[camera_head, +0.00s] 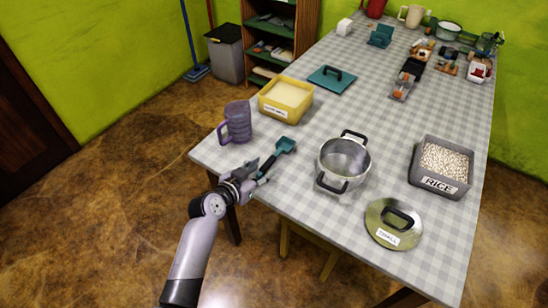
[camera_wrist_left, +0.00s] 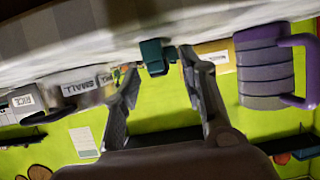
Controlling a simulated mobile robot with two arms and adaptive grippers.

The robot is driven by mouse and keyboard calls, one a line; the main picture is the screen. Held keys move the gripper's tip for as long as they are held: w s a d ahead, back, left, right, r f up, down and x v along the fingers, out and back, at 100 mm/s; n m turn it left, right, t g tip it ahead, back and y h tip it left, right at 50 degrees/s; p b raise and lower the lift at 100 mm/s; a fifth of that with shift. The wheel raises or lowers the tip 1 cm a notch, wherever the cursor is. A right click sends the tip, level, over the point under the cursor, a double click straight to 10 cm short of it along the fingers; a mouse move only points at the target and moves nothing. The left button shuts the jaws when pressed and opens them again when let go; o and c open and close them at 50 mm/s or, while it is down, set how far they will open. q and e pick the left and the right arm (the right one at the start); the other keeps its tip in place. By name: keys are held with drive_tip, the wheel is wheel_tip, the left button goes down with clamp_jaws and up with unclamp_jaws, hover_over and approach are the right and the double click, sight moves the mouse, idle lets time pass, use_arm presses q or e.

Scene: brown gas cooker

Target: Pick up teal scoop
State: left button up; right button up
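The teal scoop (camera_head: 285,145) lies on the checked tablecloth near the table's left edge, its bowl pointing away and its dark handle toward my left gripper. My left gripper (camera_head: 258,174) is at the handle end, low beside the table edge. In the left wrist view, the teal scoop (camera_wrist_left: 153,57) shows between and just beyond the two spread fingertips (camera_wrist_left: 157,66). The fingers look open, with a gap on each side of it. I cannot tell how far the handle reaches between them. My right gripper is not in view.
A purple mug (camera_head: 238,124) stands left of the scoop, with a yellow bin (camera_head: 286,110) behind it. A metal pot (camera_head: 343,162) stands to the right, with a round lid (camera_head: 394,224) and a rice bin (camera_head: 441,190) farther right. The tablecloth between scoop and pot is clear.

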use_arm(q)
drive_tip(key=shift+x, duration=0.95)
drive_tip(key=shift+c, duration=0.5)
clamp_jaws()
